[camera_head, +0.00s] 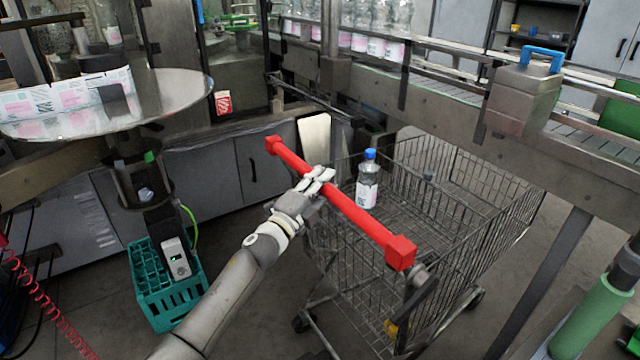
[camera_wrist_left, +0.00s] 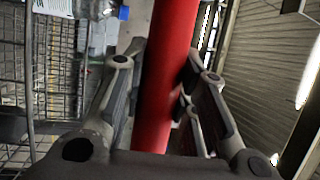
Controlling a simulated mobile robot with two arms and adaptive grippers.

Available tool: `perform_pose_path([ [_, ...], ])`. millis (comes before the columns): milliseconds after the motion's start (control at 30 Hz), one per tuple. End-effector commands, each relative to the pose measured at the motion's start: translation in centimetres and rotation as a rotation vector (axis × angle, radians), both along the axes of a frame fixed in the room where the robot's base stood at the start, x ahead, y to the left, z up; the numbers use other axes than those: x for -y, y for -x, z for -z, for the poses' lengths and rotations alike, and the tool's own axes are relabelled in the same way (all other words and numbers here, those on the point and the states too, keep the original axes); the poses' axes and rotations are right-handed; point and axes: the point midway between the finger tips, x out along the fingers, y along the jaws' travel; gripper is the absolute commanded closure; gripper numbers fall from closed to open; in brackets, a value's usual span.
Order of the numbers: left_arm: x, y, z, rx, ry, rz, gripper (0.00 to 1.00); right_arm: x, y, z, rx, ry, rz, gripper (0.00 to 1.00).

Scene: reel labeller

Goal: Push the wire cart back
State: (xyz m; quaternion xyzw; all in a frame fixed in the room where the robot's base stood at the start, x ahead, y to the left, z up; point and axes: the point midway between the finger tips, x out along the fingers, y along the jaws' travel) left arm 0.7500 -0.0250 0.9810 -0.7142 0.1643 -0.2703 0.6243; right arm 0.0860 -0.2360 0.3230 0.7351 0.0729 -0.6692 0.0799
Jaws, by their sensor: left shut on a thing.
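The wire cart (camera_head: 470,215) stands on the floor in the middle right of the head view, under and beside the conveyor. Its red handle bar (camera_head: 350,209) runs slantwise across the near side. My left gripper (camera_head: 318,182) is shut on the handle bar near its middle. In the left wrist view the red handle bar (camera_wrist_left: 167,75) passes between the fingers of my left gripper (camera_wrist_left: 165,85). A bottle with a blue cap (camera_head: 367,180) stands in the cart, and part of it also shows in the left wrist view (camera_wrist_left: 95,8). My right gripper is not in view.
A conveyor (camera_head: 440,95) with several labelled bottles runs behind and above the cart. A round table (camera_head: 180,92) stands at the left, with a teal crate (camera_head: 170,290) on the floor below. Grey cabinets (camera_head: 215,180) stand behind. Floor is clear between crate and cart.

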Motion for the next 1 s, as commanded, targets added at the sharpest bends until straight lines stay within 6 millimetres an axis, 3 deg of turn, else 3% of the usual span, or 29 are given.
perform_pose_path([
  [33, 0.1, 0.0, -0.3, 0.003, 0.002, 0.0, 0.72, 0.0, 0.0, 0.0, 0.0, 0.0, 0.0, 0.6],
  [200, 0.1, 0.0, -0.3, 0.002, 0.002, 0.0, 0.51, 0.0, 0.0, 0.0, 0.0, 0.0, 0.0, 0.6],
  [667, -0.5, 0.6, 0.1, 0.002, 0.001, 0.0, 0.51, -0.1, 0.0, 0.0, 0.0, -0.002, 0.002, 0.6],
  [1000, -3.2, 4.5, 1.0, 0.001, 0.001, 0.0, 0.51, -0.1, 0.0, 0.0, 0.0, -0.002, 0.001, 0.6],
])
